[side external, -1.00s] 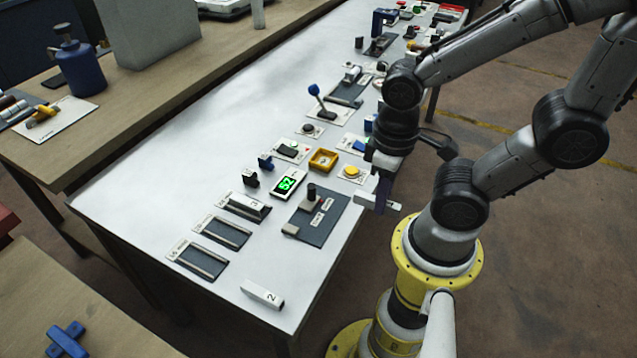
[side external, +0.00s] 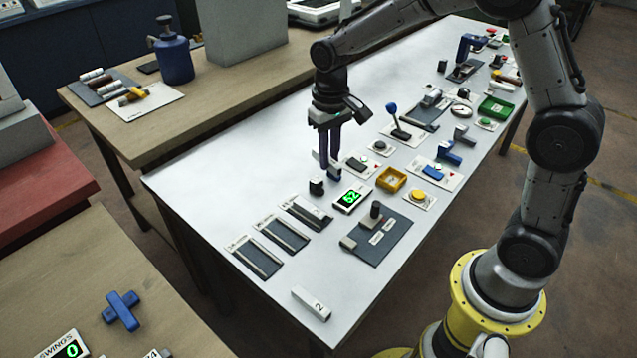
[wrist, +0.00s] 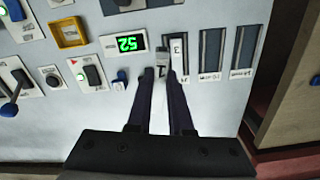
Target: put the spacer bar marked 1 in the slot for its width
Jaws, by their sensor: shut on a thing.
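My gripper (side external: 328,165) points down over the table, behind the slot row. It is shut on a pale spacer bar (side external: 320,160), which is raised above the table. In the wrist view the bar (wrist: 162,66) shows a 1 between the fingertips (wrist: 163,76). Three dark slots lie side by side: a left slot (side external: 254,259), a middle slot (side external: 283,236) and a right slot (side external: 298,218). The right one holds a white bar (wrist: 179,50), apparently marked 3; the other two look empty. Slot labels are too small to read. A white bar marked 2 (side external: 311,303) lies near the front edge.
A green display (side external: 351,198) and a dark black-knobbed plate (side external: 380,240) lie right of the slots. A small black block (side external: 317,187) stands near the gripper. A yellow tray (side external: 391,179) and a blue-knobbed lever (side external: 393,113) are further right.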

